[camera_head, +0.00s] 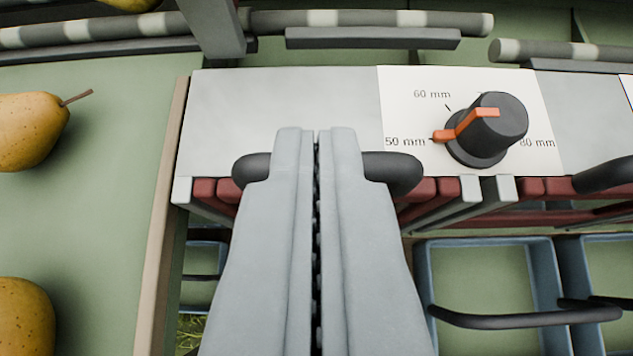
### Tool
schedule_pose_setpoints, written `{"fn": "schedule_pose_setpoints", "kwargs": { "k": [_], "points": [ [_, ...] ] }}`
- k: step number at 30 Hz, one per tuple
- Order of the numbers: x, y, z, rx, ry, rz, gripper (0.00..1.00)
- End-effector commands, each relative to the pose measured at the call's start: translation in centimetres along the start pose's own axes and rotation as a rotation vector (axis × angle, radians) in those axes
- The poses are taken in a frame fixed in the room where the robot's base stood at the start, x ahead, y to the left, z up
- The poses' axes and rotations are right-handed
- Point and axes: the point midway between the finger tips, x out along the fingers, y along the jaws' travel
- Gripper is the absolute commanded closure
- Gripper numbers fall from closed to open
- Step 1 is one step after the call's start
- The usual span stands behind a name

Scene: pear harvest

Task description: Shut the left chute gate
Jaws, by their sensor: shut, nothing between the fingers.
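My gripper (316,138) is shut and empty in the middle of the view, its fingers pressed together and pointing up the picture at the grey panel. A dark rounded handle (395,172) runs crosswise behind the fingers, with an end showing on each side. It sits at the panel's lower edge, above dark red slats (428,190), and appears to belong to the left chute gate. The fingers hide its middle, and I cannot tell whether they touch it. I cannot tell how far the gate is open.
A black dial (490,128) with an orange pointer at 50 mm stands on a white plate (545,150). Another dark handle (608,174) is at the right edge. Blue-rimmed crates (490,243) lie below. Pears (28,130) rest on a green surface (100,220) at left. Rollers (370,20) cross the top.

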Motion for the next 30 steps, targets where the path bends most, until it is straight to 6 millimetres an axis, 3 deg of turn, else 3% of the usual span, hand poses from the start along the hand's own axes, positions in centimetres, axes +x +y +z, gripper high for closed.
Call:
{"fn": "schedule_pose_setpoints", "kwargs": {
  "k": [12,18,26,30],
  "points": [
    [-7.2,0.0,0.1,0.000,0.001,0.000,1.00],
    [-9.0,0.0,0.1,0.000,-0.001,0.000,1.00],
    [-9.9,0.0,0.2,0.000,0.003,0.000,1.00],
    [-12.3,0.0,0.3,-0.001,0.031,0.000,1.00]
  ]
}}
